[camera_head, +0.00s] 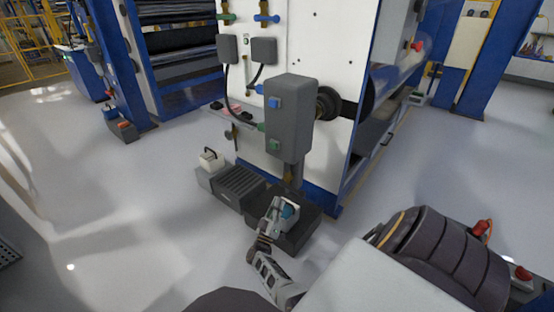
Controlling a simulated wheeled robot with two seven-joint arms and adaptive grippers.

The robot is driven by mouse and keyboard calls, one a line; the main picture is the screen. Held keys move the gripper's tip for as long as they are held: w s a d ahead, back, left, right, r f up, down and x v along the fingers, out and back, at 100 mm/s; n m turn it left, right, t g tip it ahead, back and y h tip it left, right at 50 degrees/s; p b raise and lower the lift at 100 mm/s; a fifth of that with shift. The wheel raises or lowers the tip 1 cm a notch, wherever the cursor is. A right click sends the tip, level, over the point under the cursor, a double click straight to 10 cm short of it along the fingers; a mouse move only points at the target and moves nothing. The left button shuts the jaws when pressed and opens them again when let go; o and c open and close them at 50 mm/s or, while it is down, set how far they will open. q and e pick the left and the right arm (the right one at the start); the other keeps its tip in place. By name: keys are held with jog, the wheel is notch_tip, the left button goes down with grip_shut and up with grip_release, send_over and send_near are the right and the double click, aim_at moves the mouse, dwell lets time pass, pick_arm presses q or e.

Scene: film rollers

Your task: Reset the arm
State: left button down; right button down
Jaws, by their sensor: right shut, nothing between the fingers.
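My right gripper (264,243) is at the lower middle, its grey arm coming up from the bottom edge. It is shut with nothing held, and its tips point up toward the dark base under the control box. The grey control box (290,116) stands upright on a post in front of the white machine, with a blue button and a green button. A small pale grey piece with a blue top (288,211) shows at the base, just beyond the gripper; I cannot tell if they touch. My left gripper is not in view.
The white and blue roller machine (342,75) fills the upper middle. A dark ribbed unit (228,188) stands on the floor left of the post. A large dark ribbed cylinder (448,257) with red knobs nearby is at lower right. Open floor (120,205) lies to the left.

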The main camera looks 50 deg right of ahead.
dwell(0.5)
jog(key=shift+m, duration=0.3)
